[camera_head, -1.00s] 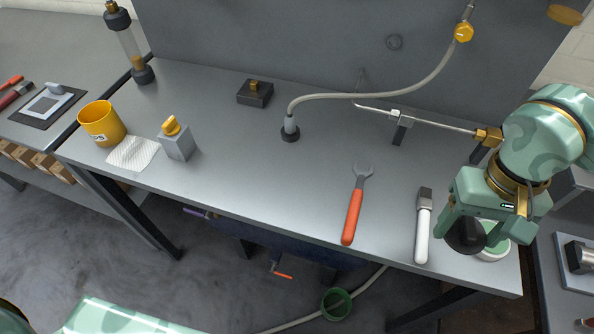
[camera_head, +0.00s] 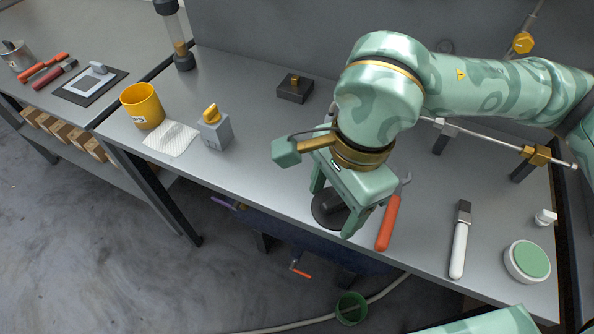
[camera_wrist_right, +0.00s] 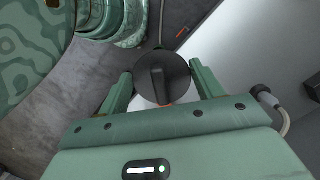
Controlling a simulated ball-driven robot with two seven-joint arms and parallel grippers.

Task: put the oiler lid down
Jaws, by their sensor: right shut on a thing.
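The oiler lid (camera_head: 324,214) is a dark round disc with a raised grip bar. My right gripper (camera_head: 336,203) is shut on it, over the front part of the bench, left of the orange-handled wrench (camera_head: 389,222). In the right wrist view, the lid (camera_wrist_right: 176,72) shows between the two fingers of my right gripper (camera_wrist_right: 161,80). I cannot tell whether the lid touches the bench top. The white round pot with a green top (camera_head: 527,262) stands at the front right of the bench, apart from the lid. My left gripper is not in view.
A white-handled brush (camera_head: 459,245) lies between wrench and pot. A grey block with a yellow knob (camera_head: 216,130), a white cloth (camera_head: 171,139) and a yellow mug (camera_head: 142,105) stand at the left. Bare bench top (camera_head: 262,155) lies between the block and my gripper.

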